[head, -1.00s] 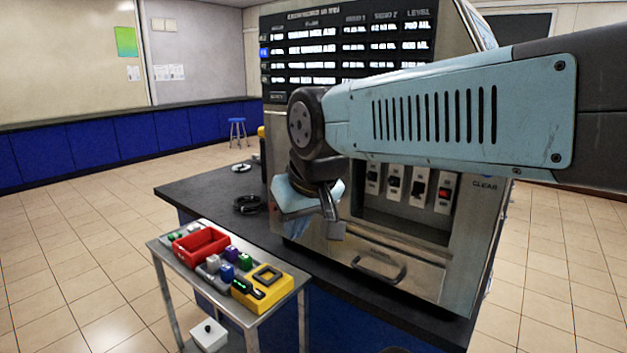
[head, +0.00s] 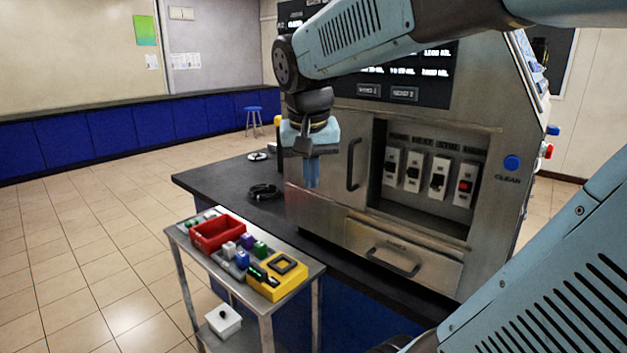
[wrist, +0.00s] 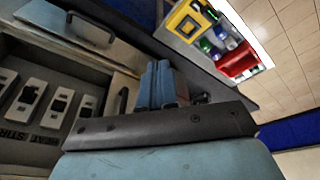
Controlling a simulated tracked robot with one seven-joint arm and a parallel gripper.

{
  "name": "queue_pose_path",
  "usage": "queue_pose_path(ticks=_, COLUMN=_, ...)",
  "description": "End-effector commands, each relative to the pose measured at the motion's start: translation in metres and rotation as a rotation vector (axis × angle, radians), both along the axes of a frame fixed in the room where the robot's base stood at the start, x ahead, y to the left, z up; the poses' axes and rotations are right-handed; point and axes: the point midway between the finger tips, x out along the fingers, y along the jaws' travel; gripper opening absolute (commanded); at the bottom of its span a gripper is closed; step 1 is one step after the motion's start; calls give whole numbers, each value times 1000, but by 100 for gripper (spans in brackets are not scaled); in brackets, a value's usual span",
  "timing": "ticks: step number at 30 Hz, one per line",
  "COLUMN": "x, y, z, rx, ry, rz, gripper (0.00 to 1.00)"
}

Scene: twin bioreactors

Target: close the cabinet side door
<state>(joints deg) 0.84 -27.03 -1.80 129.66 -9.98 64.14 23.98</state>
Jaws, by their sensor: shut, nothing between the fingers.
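The steel cabinet (head: 480,240) stands on a dark bench. A plain door panel (head: 338,212) with a dark vertical handle (head: 353,163) is left of the switch recess; whether it is fully closed is unclear. The handle also shows in the wrist view (wrist: 122,102). My gripper (head: 312,186) points down at the cabinet's front left, left of the handle, with its blue fingers together and empty. The fingers also show in the wrist view (wrist: 159,66). They overlap the panel's left part in the head view; I cannot tell whether they touch it. The cabinet's far-left side is hidden.
A drawer (head: 405,255) with a horizontal handle is below the recess (head: 430,205) of switches. A trolley (head: 300,296) with a red bin (head: 218,233) and yellow device (head: 278,277) stands in front. A black cable coil (head: 264,192) lies on the bench. The floor left is open.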

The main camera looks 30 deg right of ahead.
Motion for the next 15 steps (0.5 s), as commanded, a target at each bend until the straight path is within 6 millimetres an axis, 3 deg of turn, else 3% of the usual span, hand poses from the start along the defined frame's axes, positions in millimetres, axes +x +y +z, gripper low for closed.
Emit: queue_pose_path(ticks=15, x=119, y=-54, z=19, rx=-210, ry=190, rz=-659, gripper=0)
